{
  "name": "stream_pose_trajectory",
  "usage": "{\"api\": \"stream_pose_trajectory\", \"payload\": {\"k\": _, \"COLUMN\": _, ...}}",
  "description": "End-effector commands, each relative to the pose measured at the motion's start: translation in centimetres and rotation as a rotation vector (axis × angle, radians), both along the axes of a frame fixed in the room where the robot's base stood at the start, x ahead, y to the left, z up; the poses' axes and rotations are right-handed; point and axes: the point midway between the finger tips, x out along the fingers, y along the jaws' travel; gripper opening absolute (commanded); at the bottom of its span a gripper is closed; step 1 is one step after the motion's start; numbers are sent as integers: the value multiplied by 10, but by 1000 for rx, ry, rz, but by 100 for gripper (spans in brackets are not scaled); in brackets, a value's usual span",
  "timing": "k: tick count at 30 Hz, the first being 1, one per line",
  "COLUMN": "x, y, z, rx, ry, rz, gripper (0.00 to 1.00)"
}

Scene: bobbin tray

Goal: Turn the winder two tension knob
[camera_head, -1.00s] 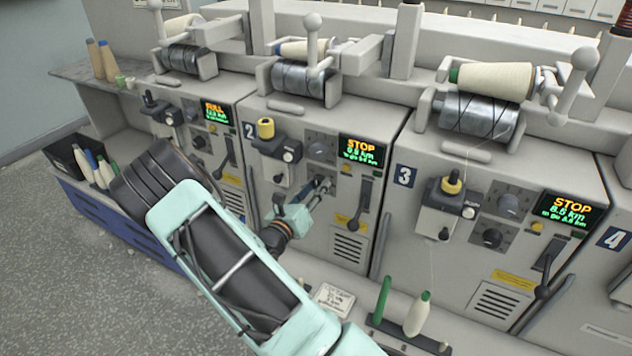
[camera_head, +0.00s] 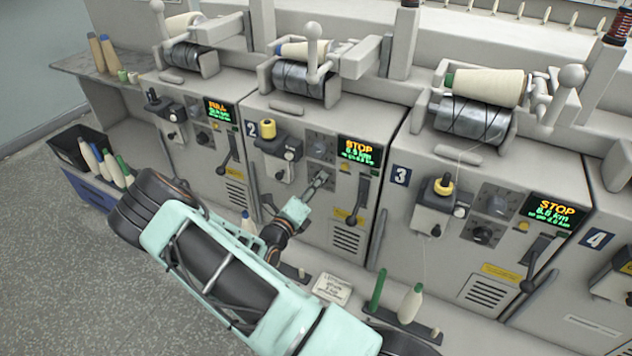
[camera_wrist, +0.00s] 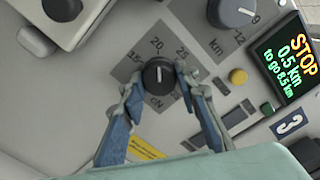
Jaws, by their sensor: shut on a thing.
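Winder two is the machine with the number 2 plate (camera_head: 251,130) and a lit STOP display (camera_head: 358,150), which also shows in the wrist view (camera_wrist: 287,60). Its tension knob (camera_wrist: 158,76) is round and black, with a white pointer line aimed up near the 20 on a scale marked cN. My gripper (camera_wrist: 160,84) has one fingertip on each side of this knob and is shut on it. In the head view my gripper (camera_head: 318,181) reaches winder two's panel, and its fingers hide most of the knob.
A larger knob marked km (camera_wrist: 232,12) and a yellow button (camera_wrist: 238,76) are close by. A lever (camera_head: 360,198) stands right of my gripper. Winder three (camera_head: 400,177) is to the right. A green peg (camera_head: 377,290) and a bobbin (camera_head: 412,303) stand in front.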

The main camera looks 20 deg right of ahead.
Motion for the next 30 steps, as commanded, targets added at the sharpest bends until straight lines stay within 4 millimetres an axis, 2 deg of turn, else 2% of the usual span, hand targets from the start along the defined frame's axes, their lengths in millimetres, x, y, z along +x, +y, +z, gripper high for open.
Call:
{"api": "stream_pose_trajectory", "payload": {"k": 13, "x": 0, "y": 0, "z": -1, "rx": -8, "ry": 11, "rz": -1, "gripper": 5}}
{"api": "stream_pose_trajectory", "payload": {"k": 14, "x": 0, "y": 0, "z": -1, "rx": -7, "ry": 10, "rz": -1, "gripper": 30}}
{"api": "stream_pose_trajectory", "payload": {"k": 18, "x": 0, "y": 0, "z": 0, "rx": -7, "ry": 9, "rz": 0, "gripper": 45}}
{"api": "stream_pose_trajectory", "payload": {"k": 26, "x": 0, "y": 0, "z": 0, "rx": -7, "ry": 9, "rz": 0, "gripper": 46}}
{"api": "stream_pose_trajectory", "payload": {"k": 30, "x": -4, "y": 7, "z": -1, "rx": -6, "ry": 11, "rz": 2, "gripper": 46}}
